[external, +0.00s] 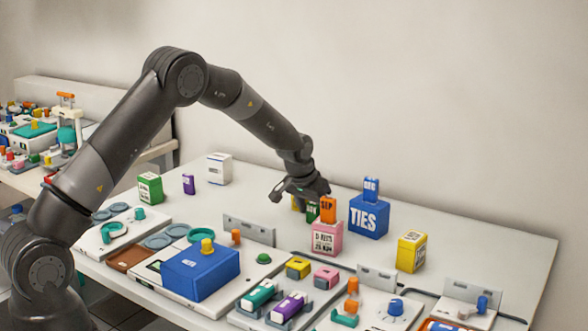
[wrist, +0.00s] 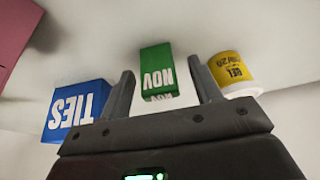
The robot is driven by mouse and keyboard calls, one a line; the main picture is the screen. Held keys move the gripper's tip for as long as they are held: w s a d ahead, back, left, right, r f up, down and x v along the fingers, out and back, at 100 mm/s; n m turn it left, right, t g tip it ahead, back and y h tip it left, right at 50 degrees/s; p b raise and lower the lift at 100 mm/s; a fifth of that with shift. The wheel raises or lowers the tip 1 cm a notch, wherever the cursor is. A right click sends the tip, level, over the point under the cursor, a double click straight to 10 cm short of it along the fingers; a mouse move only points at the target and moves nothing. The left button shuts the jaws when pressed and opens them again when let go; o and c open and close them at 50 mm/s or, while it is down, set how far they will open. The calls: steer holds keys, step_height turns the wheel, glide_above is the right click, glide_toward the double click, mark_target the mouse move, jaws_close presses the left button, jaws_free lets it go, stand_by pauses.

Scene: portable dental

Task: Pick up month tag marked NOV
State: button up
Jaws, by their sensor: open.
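The green month tag marked NOV (wrist: 156,65) appears upside down in the wrist view, upright with its face toward the camera. It lies between the two open fingers of my gripper (wrist: 161,74) in that picture, with a gap on each side. Whether it is fully between the fingertips or a little beyond them I cannot tell. In the external view my gripper (external: 300,190) points down over the back of the table, above a small green tag (external: 312,212) that is partly hidden by an orange SEP tag (external: 328,208).
A blue TIES box (wrist: 76,108) and a yellow GEL tub (wrist: 233,72) flank the tag. The SEP tag stands on a pink box (external: 327,240). A blue tag (external: 371,189) tops the TIES box. A yellow box (external: 411,252) stands right; open table lies behind.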

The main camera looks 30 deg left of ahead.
steer(key=shift+c, duration=0.5)
steer(key=c, duration=1)
steer(key=shift+o, duration=0.2)
